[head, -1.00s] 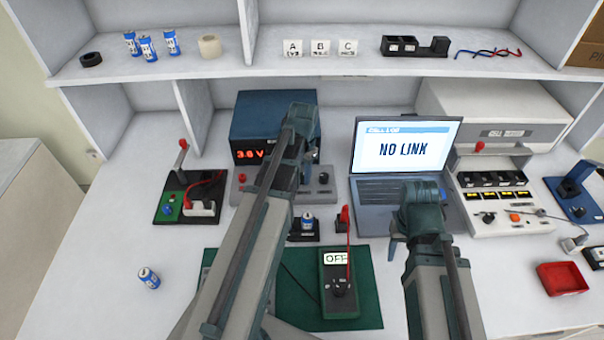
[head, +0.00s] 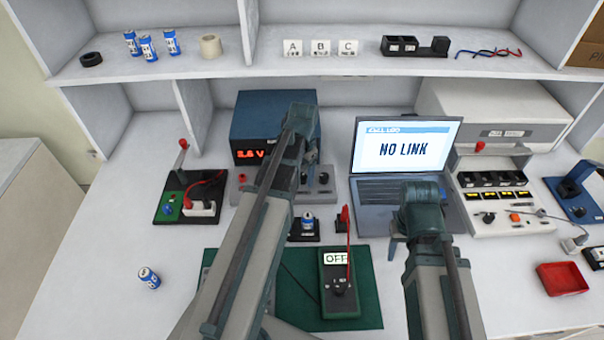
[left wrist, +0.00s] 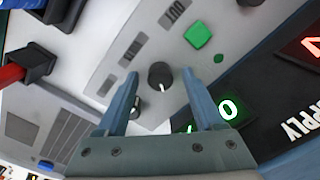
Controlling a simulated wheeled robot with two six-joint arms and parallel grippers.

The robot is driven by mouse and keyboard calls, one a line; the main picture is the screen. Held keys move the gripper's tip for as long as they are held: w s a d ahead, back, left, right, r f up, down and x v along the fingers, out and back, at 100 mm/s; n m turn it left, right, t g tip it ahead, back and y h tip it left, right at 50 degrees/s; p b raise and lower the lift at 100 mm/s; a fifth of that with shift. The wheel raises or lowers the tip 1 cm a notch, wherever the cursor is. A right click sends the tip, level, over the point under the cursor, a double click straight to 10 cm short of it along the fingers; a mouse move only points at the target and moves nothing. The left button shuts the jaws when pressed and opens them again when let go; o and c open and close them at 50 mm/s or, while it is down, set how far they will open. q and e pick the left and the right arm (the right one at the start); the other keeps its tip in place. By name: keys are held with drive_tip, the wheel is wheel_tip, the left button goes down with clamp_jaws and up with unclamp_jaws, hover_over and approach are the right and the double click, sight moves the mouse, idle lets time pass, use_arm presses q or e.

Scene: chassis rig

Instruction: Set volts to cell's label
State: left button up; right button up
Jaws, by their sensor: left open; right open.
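The blue power supply (head: 275,108) stands at the back, its red volts display (head: 250,155) showing what looks like "3.6 V"; the first digit is hard to read. My left gripper (left wrist: 161,80) is open at the supply's grey panel, its fingers on either side of a black knob (left wrist: 160,74); I cannot tell whether they touch it. A second, smaller knob (left wrist: 137,106) is partly hidden by a finger. A blue-and-white cell (head: 307,221) sits in a black holder in front of the supply; its label is too small to read. My right gripper (head: 397,243) is open before the laptop.
The laptop (head: 404,150) reads "NO LINK". A meter (head: 338,284) showing "OFF" lies on the green mat (head: 368,300). A loose cell (head: 149,278) lies at left. A switch board (head: 172,207) and red tray (head: 562,278) flank the area. The left front bench is mostly clear.

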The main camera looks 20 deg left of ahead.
sight(302, 176)
use_arm(q)
drive_tip(key=shift+r, duration=0.1)
use_arm(e)
drive_tip(key=shift+r, duration=0.15)
use_arm(q)
wheel_tip(302, 176, up, 14)
drive_tip(key=p, duration=1.4)
use_arm(e)
wheel_tip(302, 176, up, 14)
drive_tip(key=shift+f, duration=0.2)
use_arm(q)
drive_tip(key=shift+d+f, duration=0.1)
drive_tip(key=shift+f, duration=0.15)
drive_tip(key=s+d, duration=0.7)
drive_tip(key=d, duration=0.3)
drive_tip(key=s+d+y, duration=0.1)
drive_tip(key=s+d, duration=0.5)
drive_tip(key=d, duration=0.5)
drive_tip(key=shift+s, duration=0.4)
